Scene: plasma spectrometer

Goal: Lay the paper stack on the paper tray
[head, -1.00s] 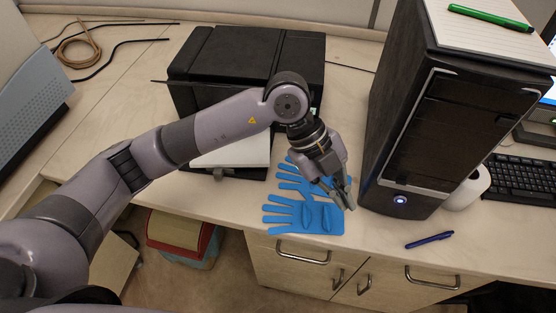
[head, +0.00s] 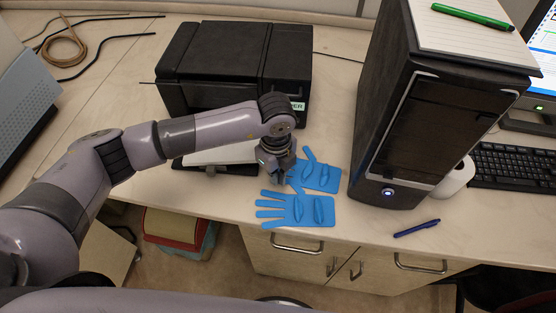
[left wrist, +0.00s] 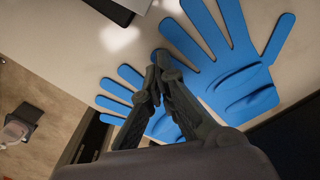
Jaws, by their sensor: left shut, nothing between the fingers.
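White paper (head: 222,154) lies on the dark paper tray (head: 215,170) at the front of the black printer (head: 235,65); my left forearm hides part of it. I cannot tell whether this is the paper stack or where its edges end. My left gripper (head: 283,183) points down just right of the tray, over the blue gloves. It is shut and empty. In the left wrist view, its fingers (left wrist: 153,78) meet in front of the gloves (left wrist: 225,60). My right gripper is not in view.
Two blue gloves (head: 322,212) lie near the desk's front edge. A black computer tower (head: 420,130) stands to the right, with a lined pad (head: 465,38) and green marker (head: 472,17) on top. A blue pen (head: 417,228) lies in front. Desk left of the printer is mostly clear.

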